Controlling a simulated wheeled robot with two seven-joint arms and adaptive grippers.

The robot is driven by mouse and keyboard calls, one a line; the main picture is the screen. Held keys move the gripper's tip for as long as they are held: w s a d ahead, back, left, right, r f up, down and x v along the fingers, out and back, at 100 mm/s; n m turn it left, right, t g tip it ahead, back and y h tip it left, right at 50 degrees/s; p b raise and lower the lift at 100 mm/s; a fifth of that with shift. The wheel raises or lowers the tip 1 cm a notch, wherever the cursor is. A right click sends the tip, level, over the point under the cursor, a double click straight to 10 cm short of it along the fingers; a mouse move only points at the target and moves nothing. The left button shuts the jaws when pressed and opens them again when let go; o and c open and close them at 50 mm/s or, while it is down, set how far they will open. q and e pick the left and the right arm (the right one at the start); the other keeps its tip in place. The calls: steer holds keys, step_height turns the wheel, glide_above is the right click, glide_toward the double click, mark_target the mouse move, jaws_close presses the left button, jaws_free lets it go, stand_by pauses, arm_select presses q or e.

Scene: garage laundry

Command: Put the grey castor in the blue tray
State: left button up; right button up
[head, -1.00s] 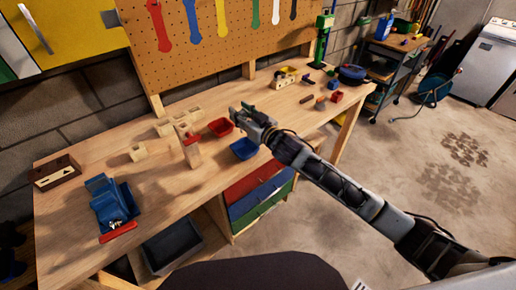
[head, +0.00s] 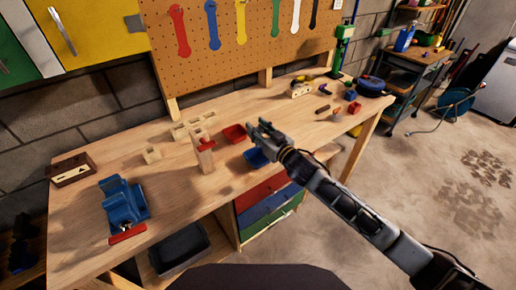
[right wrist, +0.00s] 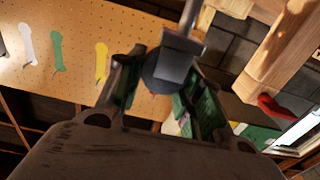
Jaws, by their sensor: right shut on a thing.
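The blue tray (head: 257,160) sits on the workbench near its front edge, partly hidden by my right gripper. My right gripper (head: 262,131) is above the bench, over the far side of the blue tray as seen in the head view. In the right wrist view its two green-padded fingers (right wrist: 158,88) are shut on the grey castor (right wrist: 180,58), with a round dark part between the fingers and a grey block and stem beyond. The castor is too small to make out in the head view. My left gripper is not in view.
A red tray (head: 235,134) lies just left of the blue tray. A wooden post with a red top (head: 205,155), pale wooden blocks (head: 187,131) and a blue vise (head: 122,205) stand further left. Small parts lie at the right. The pegboard (head: 240,50) rises behind.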

steer(key=shift+f, duration=1.8)
steer(key=shift+f, duration=1.9)
steer(key=shift+f+b, duration=0.1)
steer(key=shift+b, duration=0.25)
steer(key=o, duration=1.1)
steer(key=shift+c, duration=0.2)
